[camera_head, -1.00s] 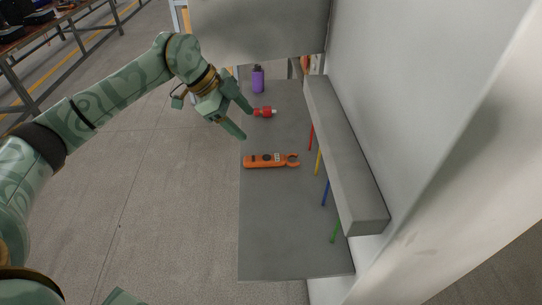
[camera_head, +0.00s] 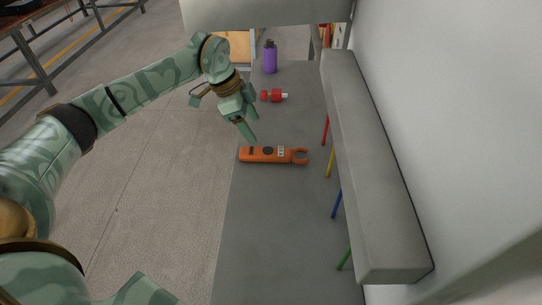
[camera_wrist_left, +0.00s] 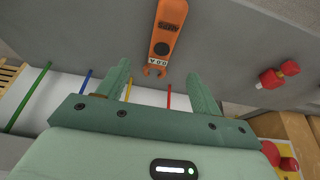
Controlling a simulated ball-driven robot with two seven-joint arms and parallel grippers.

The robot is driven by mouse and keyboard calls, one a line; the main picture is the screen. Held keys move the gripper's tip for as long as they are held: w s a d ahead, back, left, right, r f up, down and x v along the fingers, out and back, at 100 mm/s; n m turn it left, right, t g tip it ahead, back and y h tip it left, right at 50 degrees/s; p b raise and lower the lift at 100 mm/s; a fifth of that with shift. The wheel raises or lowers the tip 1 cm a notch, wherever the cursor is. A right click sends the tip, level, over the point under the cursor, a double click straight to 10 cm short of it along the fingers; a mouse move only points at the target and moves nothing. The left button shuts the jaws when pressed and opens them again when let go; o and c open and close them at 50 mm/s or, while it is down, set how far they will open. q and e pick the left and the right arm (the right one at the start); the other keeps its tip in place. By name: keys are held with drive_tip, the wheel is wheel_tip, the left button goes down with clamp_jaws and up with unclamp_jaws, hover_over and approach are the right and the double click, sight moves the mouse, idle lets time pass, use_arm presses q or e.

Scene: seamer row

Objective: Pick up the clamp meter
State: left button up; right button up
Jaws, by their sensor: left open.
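The orange clamp meter (camera_head: 268,155) lies flat on the grey shelf top (camera_head: 270,220), its open jaw end pointing right toward the wall. In the left wrist view the clamp meter (camera_wrist_left: 166,30) lies ahead of the fingers, its jaw end nearest them. My left gripper (camera_head: 253,114) is open and empty, above the shelf just beyond the meter's left half in the head view. In the left wrist view its two fingers (camera_wrist_left: 160,88) stand wide apart with nothing between them that they touch. My right gripper is not in view.
The near shelf is clear.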

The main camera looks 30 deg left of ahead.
use_arm(q)
drive_tip(key=b, duration=0.1)
hover_over(268, 151)
drive_tip(key=a, duration=0.2)
drive_tip(key=f, duration=0.2)
drive_tip(key=s+f, duration=0.1)
drive_tip(key=f, duration=0.1)
drive_tip(key=shift+f, duration=0.35)
drive_tip(key=b+x, duration=0.2)
drive_tip(key=x, duration=0.3)
drive_tip(key=shift+w+f, duration=0.2)
drive_tip(key=shift+f, duration=0.05)
drive_tip(key=shift+r, duration=0.1)
drive_tip(key=c, duration=1.2)
